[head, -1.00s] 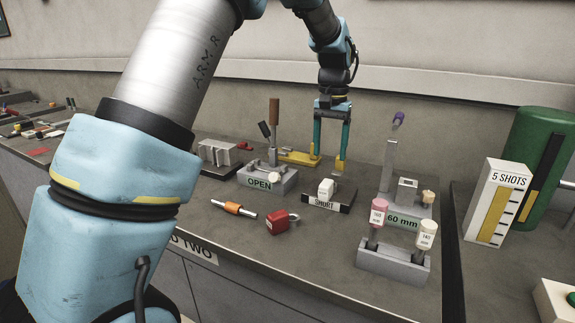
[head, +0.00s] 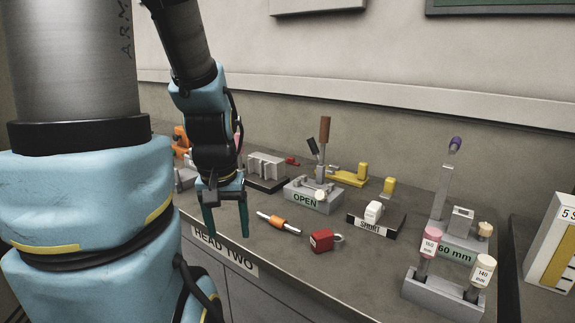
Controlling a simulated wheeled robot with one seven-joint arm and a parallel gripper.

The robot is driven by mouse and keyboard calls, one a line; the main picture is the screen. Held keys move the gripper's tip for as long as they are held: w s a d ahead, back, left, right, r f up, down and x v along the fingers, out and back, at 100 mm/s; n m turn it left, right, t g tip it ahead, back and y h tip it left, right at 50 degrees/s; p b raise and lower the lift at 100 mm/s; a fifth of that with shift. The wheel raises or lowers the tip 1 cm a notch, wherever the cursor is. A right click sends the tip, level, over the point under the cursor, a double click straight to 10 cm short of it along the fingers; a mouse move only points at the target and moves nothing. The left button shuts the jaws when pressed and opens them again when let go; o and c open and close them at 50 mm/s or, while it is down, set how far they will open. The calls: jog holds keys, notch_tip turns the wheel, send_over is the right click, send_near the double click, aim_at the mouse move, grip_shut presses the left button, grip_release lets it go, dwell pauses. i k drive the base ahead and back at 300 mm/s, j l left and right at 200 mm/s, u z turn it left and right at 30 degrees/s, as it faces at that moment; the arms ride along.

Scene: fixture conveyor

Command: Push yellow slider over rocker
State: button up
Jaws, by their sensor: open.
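A yellow piece (head: 347,178) with a raised upright end lies at the back of the bench. My gripper (head: 226,232) points down, open and empty, near the bench's front edge. It is well to the left of the yellow pieces and the black base, apart from them.
An OPEN fixture (head: 325,204) with upright levers stands between my gripper and the yellow pieces. An orange-banded pin (head: 278,222) and a red padlock (head: 322,240) lie in front. A 60 mm lever fixture (head: 465,242) and a capped-post block (head: 445,292) stand right.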

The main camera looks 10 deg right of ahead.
aim_at(389, 184)
jog(key=z, duration=0.95)
